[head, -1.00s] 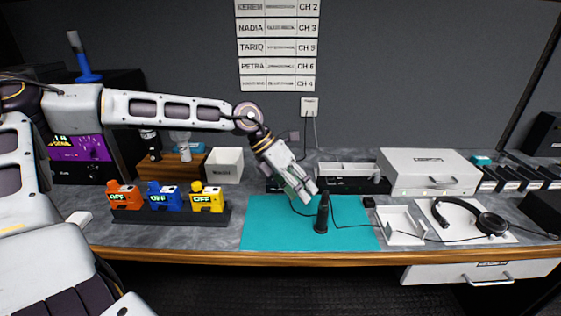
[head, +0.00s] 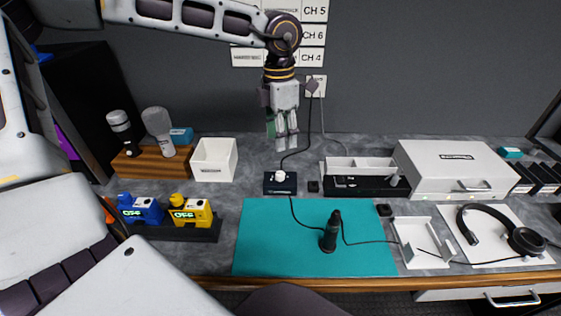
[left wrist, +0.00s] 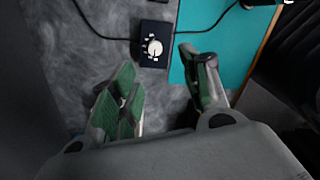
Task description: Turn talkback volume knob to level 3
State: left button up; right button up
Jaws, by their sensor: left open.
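The talkback volume knob (head: 280,176) is a small white knob on a dark box (head: 271,188) on the grey counter, behind the teal mat. In the left wrist view the white knob (left wrist: 153,47) sits on the dark box (left wrist: 147,58), with white marks around it; its level cannot be read. My left gripper (head: 282,142) hangs pointing down above and behind the box, apart from it. It is open and empty; in the left wrist view its green-padded fingers (left wrist: 165,88) are spread, with the knob beyond their tips. My right gripper is not in view.
A black upright device (head: 329,232) stands on the teal mat (head: 275,250). A white bin (head: 214,160), a wooden stand and blue and yellow packs (head: 190,211) are at left. A white case (head: 446,165) and headphones (head: 510,236) are at right. Cables run by the box.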

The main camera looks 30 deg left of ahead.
aim_at(280, 173)
pick_arm(q)
jog(key=shift+w+a+r, duration=0.25)
jog(key=shift+a+r, duration=0.05)
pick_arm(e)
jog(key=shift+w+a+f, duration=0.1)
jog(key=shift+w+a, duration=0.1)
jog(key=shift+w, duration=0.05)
pick_arm(q)
jog(key=shift+f, duration=0.15)
notch_tip(280, 173, down, 13)
jog(key=shift+r+b, duration=0.1)
jog(key=shift+b, duration=0.4)
jog(key=shift+f, duration=0.35)
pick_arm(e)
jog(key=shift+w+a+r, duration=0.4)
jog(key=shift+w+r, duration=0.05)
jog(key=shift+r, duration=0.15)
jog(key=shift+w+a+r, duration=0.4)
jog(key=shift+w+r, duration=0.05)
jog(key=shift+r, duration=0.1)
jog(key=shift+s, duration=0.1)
